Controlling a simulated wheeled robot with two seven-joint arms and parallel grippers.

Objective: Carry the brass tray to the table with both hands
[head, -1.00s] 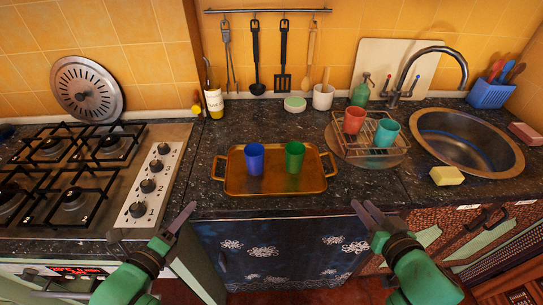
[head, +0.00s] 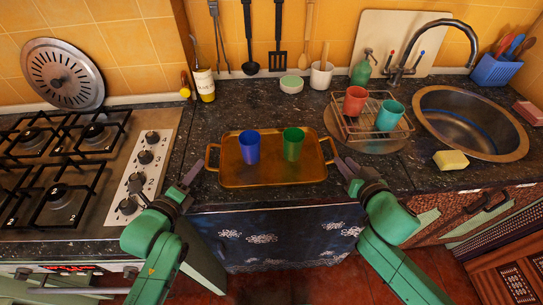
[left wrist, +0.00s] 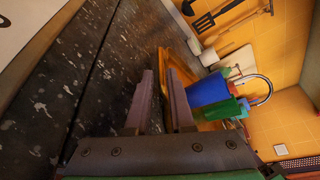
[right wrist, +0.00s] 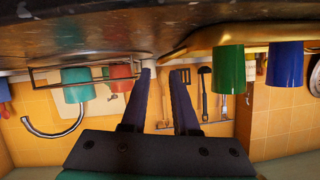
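The brass tray (head: 275,178) lies flat on the dark counter near its front edge, with a loop handle at each end. A blue cup (head: 249,147) and a green cup (head: 293,144) stand upright on it. My right gripper (head: 346,166) is open close to the right handle (head: 331,148). In the right wrist view the fingers (right wrist: 162,75) are apart near the handle's end; contact cannot be told.
A gas stove (head: 70,175) is on the left. A wire rack (head: 370,128) with red and teal cups stands right of the tray, then a sink (head: 455,140) and a yellow sponge (head: 451,160). A bottle (head: 204,85) stands behind. No separate table is recognizable.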

